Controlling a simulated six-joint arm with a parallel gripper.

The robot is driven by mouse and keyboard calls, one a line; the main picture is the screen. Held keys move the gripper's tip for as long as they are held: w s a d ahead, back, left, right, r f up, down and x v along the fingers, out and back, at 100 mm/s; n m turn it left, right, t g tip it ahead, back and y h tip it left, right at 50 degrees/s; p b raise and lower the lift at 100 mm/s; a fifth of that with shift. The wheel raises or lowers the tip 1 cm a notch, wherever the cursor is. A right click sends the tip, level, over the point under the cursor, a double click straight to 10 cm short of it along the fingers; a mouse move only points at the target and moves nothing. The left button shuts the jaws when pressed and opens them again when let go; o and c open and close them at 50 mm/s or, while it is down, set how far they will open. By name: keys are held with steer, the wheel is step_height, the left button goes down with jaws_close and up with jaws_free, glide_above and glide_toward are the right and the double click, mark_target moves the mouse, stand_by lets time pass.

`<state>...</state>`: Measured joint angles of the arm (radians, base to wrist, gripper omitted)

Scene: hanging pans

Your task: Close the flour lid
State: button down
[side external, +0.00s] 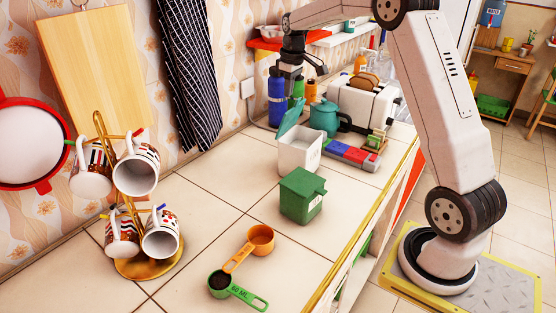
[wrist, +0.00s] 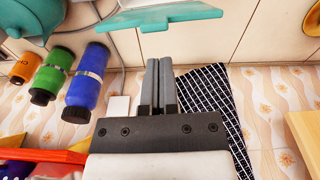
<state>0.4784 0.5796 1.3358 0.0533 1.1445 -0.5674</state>
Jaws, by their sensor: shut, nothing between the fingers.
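A white canister (side external: 300,152) stands on the tiled counter with its teal lid (side external: 289,116) raised open at the back left. I take it as the flour container, but its label is too small to read. The teal lid also shows at the top of the wrist view (wrist: 165,17). My gripper (side external: 290,88) is behind and above the raised lid, pointing down, with its tips hard to make out there. In the wrist view my gripper (wrist: 159,62) is shut and empty, with a visible gap between its fingertips and the lid.
A green canister (side external: 302,197) with its lid down stands in front. A teal teapot (side external: 323,117), blue bottle (side external: 277,98) and toaster (side external: 360,105) are behind. A mug rack (side external: 148,267) stands left, measuring spoons (side external: 238,292) lie in front. Counter between them is clear.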

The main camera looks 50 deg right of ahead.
steer(key=shift+s+f, duration=0.25)
steer(key=shift+s, duration=0.55)
steer(key=shift+s+d+f+t, duration=0.1)
steer(key=shift+s+f+t, duration=0.05)
steer(key=shift+s+t, duration=0.45)
stand_by(0.3)
steer(key=s+f+t, duration=0.1)
steer(key=s+f, duration=0.9)
steer(key=f, duration=0.1)
steer(key=shift+s+d+f+t, duration=0.2)
steer(key=shift+s+d+t, duration=0.1)
steer(key=shift+d, duration=0.05)
stand_by(0.5)
steer(key=shift+f, duration=0.1)
steer(key=shift+w, duration=0.1)
stand_by(0.4)
